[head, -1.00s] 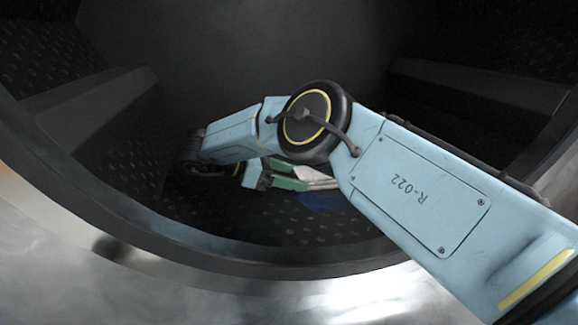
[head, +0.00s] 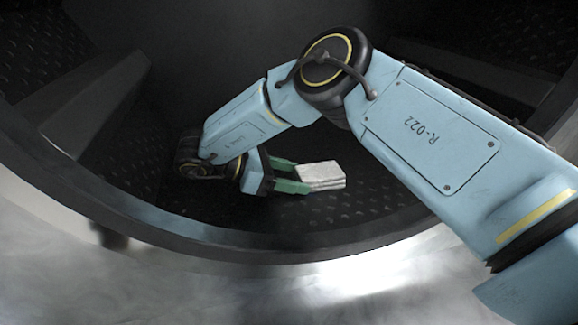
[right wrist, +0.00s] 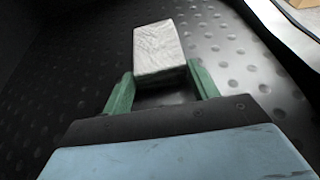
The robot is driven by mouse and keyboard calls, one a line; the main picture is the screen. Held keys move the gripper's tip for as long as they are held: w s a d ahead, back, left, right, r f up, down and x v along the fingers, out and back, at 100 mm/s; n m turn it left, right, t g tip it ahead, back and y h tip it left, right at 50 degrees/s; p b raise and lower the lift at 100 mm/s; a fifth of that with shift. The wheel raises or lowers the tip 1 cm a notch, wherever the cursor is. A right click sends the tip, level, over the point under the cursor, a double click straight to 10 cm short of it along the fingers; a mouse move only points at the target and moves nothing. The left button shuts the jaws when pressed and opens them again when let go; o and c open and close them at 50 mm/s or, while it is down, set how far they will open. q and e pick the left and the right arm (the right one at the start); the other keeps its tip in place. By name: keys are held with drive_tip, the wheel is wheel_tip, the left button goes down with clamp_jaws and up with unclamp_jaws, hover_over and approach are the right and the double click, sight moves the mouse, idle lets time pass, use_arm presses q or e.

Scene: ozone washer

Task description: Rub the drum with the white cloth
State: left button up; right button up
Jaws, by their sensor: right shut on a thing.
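The white cloth (head: 322,174) is a folded, pale grey-white pad. My right gripper (head: 302,178) has green fingers, one on each side of the cloth's near end, and is shut on it. The cloth also shows ahead of the fingers in the right wrist view (right wrist: 159,48). The drum (head: 215,213) is dark, with rows of small raised bumps on its inner wall. The cloth is low inside the drum, over or against this wall; I cannot tell whether it touches. My left gripper is not in view.
Large raised ribs (head: 95,125) stand on the drum's left and right walls. The drum's dark round rim (head: 270,249) curves in front, with shiny metal (head: 200,290) outside it. My right arm reaches in over the rim from the right. The bumpy wall around the cloth looks clear.

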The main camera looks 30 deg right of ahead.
sight(275, 172)
drive_tip(key=shift+s+a+p, duration=0.3)
drive_tip(key=shift+s+p, duration=0.4)
drive_tip(key=shift+s, duration=0.15)
drive_tip(key=shift+s+a+f+p, duration=0.15)
drive_tip(key=shift+s+p, duration=0.15)
drive_tip(key=shift+s, duration=0.25)
drive_tip(key=shift+s+a+p, duration=0.15)
drive_tip(key=shift+s+p, duration=0.15)
drive_tip(key=shift+s, duration=0.2)
drive_tip(key=shift+w+a, duration=0.15)
drive_tip(key=shift+a, duration=0.35)
drive_tip(key=shift+w+a, duration=0.15)
drive_tip(key=shift+a, duration=0.35)
drive_tip(key=shift+w+d+b, duration=0.25)
drive_tip(key=shift+w+b, duration=0.05)
drive_tip(key=shift+w, duration=0.45)
drive_tip(key=shift+w+d+b, duration=0.2)
drive_tip(key=shift+w+b, duration=0.1)
drive_tip(key=shift+w, duration=0.4)
drive_tip(key=shift+w+d, duration=0.2)
drive_tip(key=shift+w, duration=0.3)
drive_tip(key=shift+w+d+f+b, duration=0.1)
drive_tip(key=shift+w+d+b, duration=0.1)
drive_tip(key=shift+w+b, duration=0.4)
drive_tip(key=shift+w+d+b, duration=0.15)
drive_tip(key=shift+w+b, duration=0.35)
drive_tip(key=shift+w, duration=0.15)
drive_tip(key=shift+w+d+b, duration=0.25)
drive_tip(key=shift+w+b, duration=0.2)
drive_tip(key=shift+w, duration=0.25)
